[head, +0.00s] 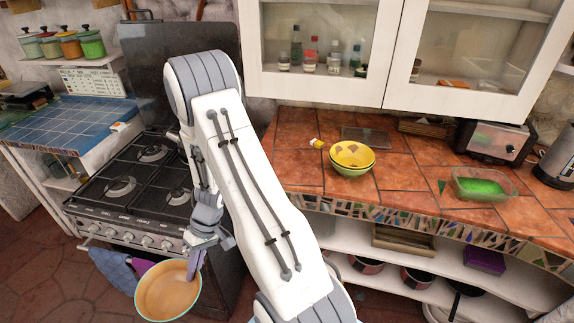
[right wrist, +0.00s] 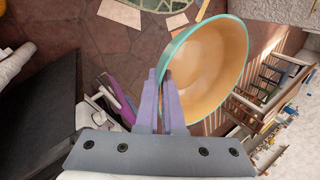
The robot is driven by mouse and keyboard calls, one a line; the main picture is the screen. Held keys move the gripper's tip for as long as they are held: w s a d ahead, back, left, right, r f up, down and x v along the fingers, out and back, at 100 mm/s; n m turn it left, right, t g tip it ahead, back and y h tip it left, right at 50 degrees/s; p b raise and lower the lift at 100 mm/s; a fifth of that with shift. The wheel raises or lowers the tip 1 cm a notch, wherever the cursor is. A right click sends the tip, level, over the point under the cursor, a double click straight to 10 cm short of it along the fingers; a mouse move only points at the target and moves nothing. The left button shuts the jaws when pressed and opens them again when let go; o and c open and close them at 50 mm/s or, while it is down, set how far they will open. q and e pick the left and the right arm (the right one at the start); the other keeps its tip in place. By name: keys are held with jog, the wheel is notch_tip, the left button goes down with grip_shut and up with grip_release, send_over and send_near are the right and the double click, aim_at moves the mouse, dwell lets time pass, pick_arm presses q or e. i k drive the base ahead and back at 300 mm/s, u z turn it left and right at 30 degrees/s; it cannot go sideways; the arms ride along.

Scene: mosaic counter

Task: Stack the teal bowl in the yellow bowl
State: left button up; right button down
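The teal bowl (head: 168,291), tan inside with a teal rim, hangs in the air in front of the stove in the head view. It also shows in the right wrist view (right wrist: 208,62), tilted. My right gripper (head: 196,262) is shut on its rim; the fingers pinch the near wall in the wrist view (right wrist: 167,85). The yellow bowl (head: 352,155), with a brown pattern inside and a greenish outer side, sits upright on the tiled counter (head: 298,165), to the right of my right arm. My left gripper is not in view.
A stove (head: 125,190) stands behind the held bowl. On the counter, a small yellow-capped item (head: 317,143) lies beside the yellow bowl, and a green-filled glass dish (head: 482,187) and a toaster (head: 495,142) are farther right. Wall cabinets (head: 330,40) overhang the counter's back.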

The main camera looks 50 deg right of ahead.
aim_at(352, 164)
jog(key=u, duration=0.2)
jog(key=i, duration=0.65)
jog(key=z, duration=1.3)
